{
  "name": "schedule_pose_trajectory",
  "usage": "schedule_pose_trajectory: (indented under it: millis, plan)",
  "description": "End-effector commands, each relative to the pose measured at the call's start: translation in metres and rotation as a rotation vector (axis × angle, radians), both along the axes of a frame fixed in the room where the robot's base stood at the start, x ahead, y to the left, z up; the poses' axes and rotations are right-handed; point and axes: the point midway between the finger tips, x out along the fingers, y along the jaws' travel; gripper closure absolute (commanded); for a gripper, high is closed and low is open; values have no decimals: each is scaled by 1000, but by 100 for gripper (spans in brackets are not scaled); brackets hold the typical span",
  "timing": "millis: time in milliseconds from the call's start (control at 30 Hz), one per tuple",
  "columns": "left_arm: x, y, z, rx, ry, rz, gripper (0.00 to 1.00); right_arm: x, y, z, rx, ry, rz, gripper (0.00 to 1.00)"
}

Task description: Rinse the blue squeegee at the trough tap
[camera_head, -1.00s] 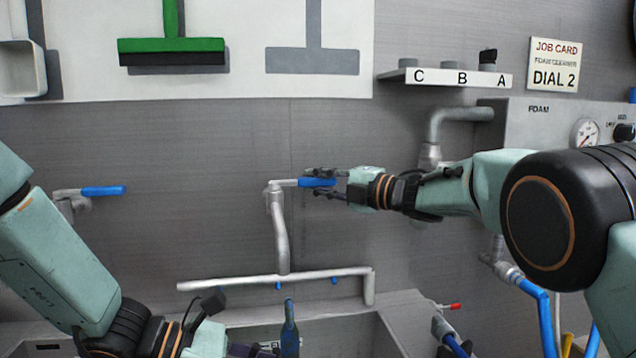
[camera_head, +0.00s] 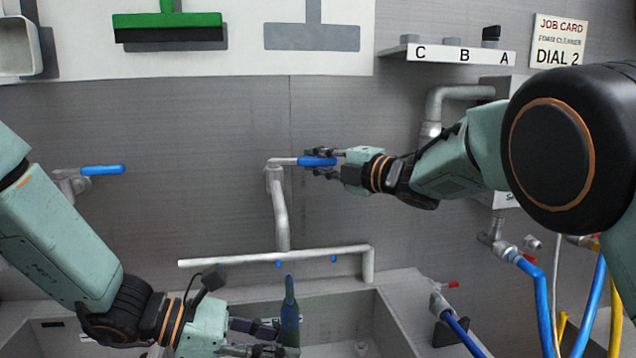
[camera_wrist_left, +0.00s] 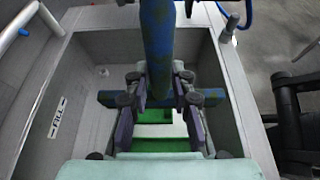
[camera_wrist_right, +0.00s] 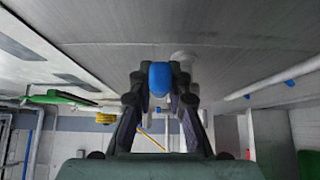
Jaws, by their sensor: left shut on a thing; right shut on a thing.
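The blue squeegee (camera_head: 290,312) stands with its handle roughly upright over the trough. My left gripper (camera_head: 272,342) is shut on it; in the left wrist view the worn blue handle (camera_wrist_left: 157,45) passes between the fingers, and a blue crossbar (camera_wrist_left: 212,97) shows behind them. The tap (camera_head: 276,185) is on the wall above, its pipe running down to a grey spray bar (camera_head: 225,261) with small blue nozzles. My right gripper (camera_head: 325,163) is shut on the tap's blue lever (camera_head: 312,161), which points right; the lever's end (camera_wrist_right: 160,76) shows between its fingers. I see no water.
The trough (camera_head: 395,300) lies below, with something green (camera_wrist_left: 165,145) inside it. A second blue-levered tap (camera_head: 100,170) is at left. A green squeegee (camera_head: 170,22) hangs above. Blue hoses (camera_head: 540,300) and a red-tipped valve (camera_head: 452,284) are at right.

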Motion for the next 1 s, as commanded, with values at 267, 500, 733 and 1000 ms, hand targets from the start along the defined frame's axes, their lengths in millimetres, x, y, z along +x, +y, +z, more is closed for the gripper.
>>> schedule_pose_trajectory:
  millis: [267,500,733,1000]
  plan:
    - [0,0,0,-1,0,0,96,0,0,0,-2,-2,1,100]
    - [0,0,0,-1,0,0,96,0,0,0,-2,-1,0,64]
    - [0,0,0,-1,0,0,96,0,0,0,-1,0,0,60]
    - [0,0,0,-1,0,0,96,-5,-9,0,-1,1,-2,60]
